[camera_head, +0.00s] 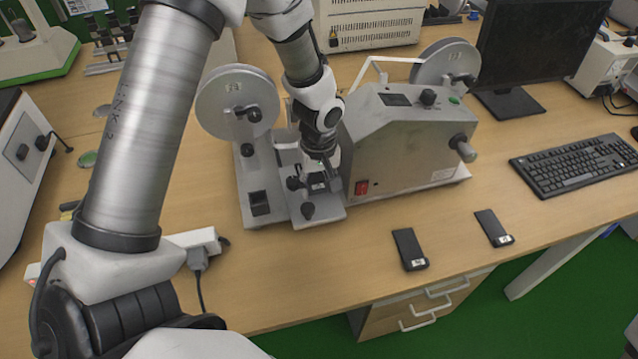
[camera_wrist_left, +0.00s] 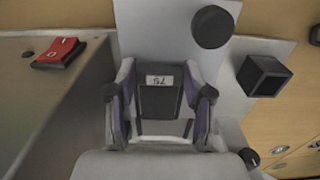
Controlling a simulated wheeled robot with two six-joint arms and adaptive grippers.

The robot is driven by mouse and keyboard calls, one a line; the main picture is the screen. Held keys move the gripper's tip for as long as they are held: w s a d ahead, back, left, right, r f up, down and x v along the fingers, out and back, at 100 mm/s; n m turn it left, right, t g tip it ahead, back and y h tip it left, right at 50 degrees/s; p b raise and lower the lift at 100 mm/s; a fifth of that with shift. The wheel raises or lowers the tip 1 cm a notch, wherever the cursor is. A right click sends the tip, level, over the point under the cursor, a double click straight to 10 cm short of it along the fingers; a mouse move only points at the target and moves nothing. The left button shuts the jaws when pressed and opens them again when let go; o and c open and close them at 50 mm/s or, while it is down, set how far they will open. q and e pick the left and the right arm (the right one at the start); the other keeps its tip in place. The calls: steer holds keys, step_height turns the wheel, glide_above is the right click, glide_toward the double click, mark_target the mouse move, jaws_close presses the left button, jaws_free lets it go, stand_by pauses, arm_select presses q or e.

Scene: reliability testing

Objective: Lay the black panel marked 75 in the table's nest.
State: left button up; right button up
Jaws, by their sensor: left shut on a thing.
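The black panel marked 75 (camera_wrist_left: 160,100) sits between the fingers of my left gripper (camera_wrist_left: 162,103) in the left wrist view, with its white label at the top of that picture. The left gripper is shut on it. In the head view my left gripper (camera_head: 318,180) is low over the grey metal table (camera_head: 324,214) at the front of the tester, pointing down. A dark-edged outline in the table shows just beneath the panel in the wrist view. The gripper hides much of the nest, and I cannot tell whether the panel touches it. My right gripper is out of view.
The tester's grey housing (camera_head: 412,140) with a red switch (camera_head: 361,188) stands close right of the gripper, and a disc reel (camera_head: 238,101) close left. Two other black panels (camera_head: 409,248) (camera_head: 493,227) lie on the desk at the front right. A keyboard (camera_head: 575,165) lies beyond them.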

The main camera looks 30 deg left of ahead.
arm_select(q)
steer(key=shift+f, duration=0.25)
steer(key=o, duration=1.1)
step_height(320, 180, up, 7)
steer(key=p, duration=0.6)
steer(key=shift+r, duration=0.1)
